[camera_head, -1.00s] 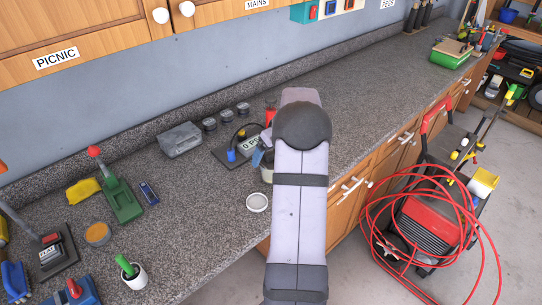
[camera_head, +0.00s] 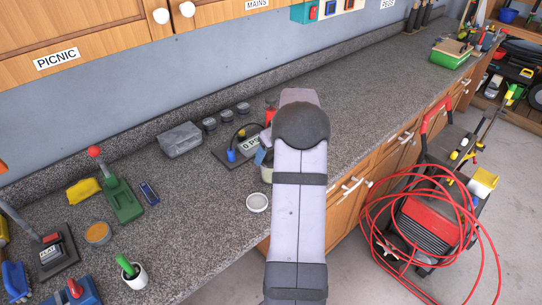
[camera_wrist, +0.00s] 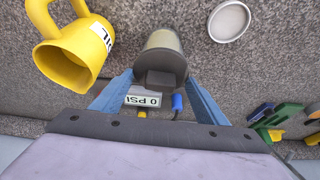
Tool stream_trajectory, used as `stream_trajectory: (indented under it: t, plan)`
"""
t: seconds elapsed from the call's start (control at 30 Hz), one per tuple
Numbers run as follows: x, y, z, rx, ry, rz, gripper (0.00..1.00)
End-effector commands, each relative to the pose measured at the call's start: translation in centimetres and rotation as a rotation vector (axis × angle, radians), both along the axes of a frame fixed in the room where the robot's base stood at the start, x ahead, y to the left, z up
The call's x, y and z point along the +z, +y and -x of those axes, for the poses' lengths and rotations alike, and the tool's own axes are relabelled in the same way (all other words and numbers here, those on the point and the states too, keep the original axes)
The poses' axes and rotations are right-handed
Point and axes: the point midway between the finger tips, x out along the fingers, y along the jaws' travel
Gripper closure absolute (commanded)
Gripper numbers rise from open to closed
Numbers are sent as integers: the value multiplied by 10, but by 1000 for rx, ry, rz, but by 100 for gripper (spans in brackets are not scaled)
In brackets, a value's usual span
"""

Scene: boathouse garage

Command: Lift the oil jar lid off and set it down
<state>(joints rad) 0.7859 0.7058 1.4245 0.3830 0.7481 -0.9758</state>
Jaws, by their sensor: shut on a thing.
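The oil jar (camera_wrist: 163,40) is a pale olive cylinder standing on the counter. In the head view a strip of the jar (camera_head: 266,175) shows beside my arm, which hides the rest. Its dark grey lid (camera_wrist: 160,64) has a block-shaped knob. My gripper (camera_wrist: 160,80) has blue fingers on either side of the lid and is shut on it. I cannot tell whether there is a gap between lid and jar. A round white dish (camera_head: 257,202) lies on the counter near the jar, and also shows in the wrist view (camera_wrist: 229,20).
A yellow jug (camera_wrist: 72,50) stands close to the jar in the wrist view. A pressure gauge marked 0 PSI (camera_head: 248,143) is behind the jar. A green lever tool (camera_head: 120,195) stands left. Bare counter lies around the dish.

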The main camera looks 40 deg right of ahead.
Motion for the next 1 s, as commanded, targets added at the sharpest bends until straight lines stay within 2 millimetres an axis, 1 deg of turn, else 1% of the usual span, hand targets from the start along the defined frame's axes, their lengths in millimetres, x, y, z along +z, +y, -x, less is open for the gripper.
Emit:
stream_trajectory:
  t: [0.17,0.4,0.53,0.7,1.0]
  plan:
    - [22,-1,-1,-1,-4,4,54]
    - [62,-1,-1,1,-4,4,54]
    - [80,-1,-1,0,-3,2,54]
    - [92,0,0,0,-1,0,54]
    - [99,0,0,0,0,0,54]
